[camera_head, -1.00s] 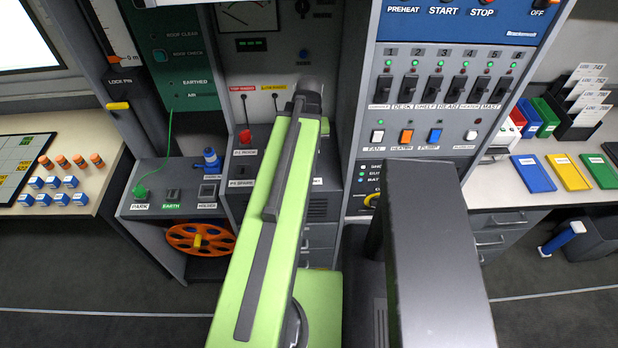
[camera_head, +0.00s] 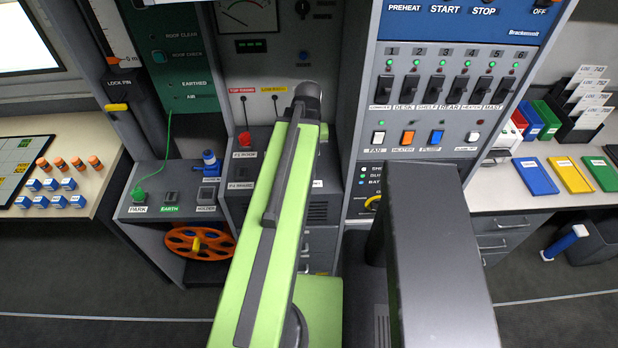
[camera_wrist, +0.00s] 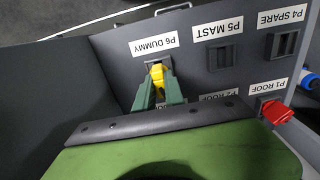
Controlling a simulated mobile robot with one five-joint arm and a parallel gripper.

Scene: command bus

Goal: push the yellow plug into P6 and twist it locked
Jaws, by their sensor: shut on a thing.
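In the wrist view, a yellow plug (camera_wrist: 157,74) sits between the two green fingers of my gripper (camera_wrist: 158,88). The fingers are shut on it. The plug is at the dark socket P6 (camera_wrist: 154,64), just below the upside-down label "P6 DUMMY" (camera_wrist: 154,43). Its front end meets the socket area; I cannot tell how deep it sits or whether it is turned to a locked angle. In the head view my arm hides the gripper, the plug and P6.
In the wrist view, empty socket P5 (camera_wrist: 221,56) and socket P4 (camera_wrist: 284,43) lie to the right of P6. A red plug (camera_wrist: 277,112) is in P1, right of my gripper. In the head view, a blue plug (camera_head: 210,160) and a green plug (camera_head: 138,194) stand on the left ledge.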

